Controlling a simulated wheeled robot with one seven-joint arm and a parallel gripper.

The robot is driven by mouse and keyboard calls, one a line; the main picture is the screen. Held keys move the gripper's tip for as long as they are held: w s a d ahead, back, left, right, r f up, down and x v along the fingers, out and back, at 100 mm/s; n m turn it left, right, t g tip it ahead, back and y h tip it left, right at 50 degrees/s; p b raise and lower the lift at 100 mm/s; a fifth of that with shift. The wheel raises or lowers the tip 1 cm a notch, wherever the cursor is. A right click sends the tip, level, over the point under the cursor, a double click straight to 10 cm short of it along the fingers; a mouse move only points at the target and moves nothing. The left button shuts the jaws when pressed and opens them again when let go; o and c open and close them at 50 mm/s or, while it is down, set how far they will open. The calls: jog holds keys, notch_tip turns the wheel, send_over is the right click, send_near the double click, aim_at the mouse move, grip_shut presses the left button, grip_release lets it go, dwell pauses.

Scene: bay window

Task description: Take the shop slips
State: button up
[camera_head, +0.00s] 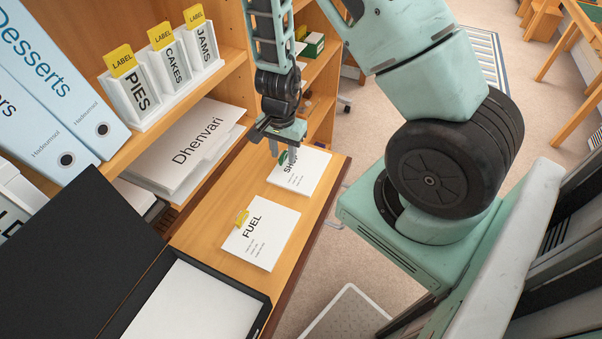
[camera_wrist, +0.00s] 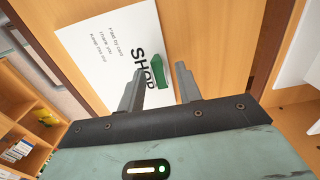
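The shop slips (camera_head: 304,174) are a white stack with a green clip on the wooden shelf top, partly hidden by my gripper in the head view. In the wrist view the slips (camera_wrist: 112,50) show the word SHOP, and the green clip (camera_wrist: 158,72) stands up at their edge. My gripper (camera_head: 282,155) is above the slips, pointing down. In the wrist view its two fingers (camera_wrist: 160,83) are apart, with the green clip showing between them. I cannot tell whether the fingers are level with the clip. Nothing is held.
A black open folder (camera_head: 258,305) is at the front. Label holders (camera_head: 145,97), binders (camera_head: 45,80) and Dhenvari papers (camera_head: 190,147) line the left side.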

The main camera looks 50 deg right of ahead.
grip_shut()
jog(key=shift+r+p, duration=0.75)
jog(key=shift+p, duration=0.1)
dwell(0.3)
jog(key=shift+r+p, duration=1.6)
jog(key=shift+r, duration=0.1)
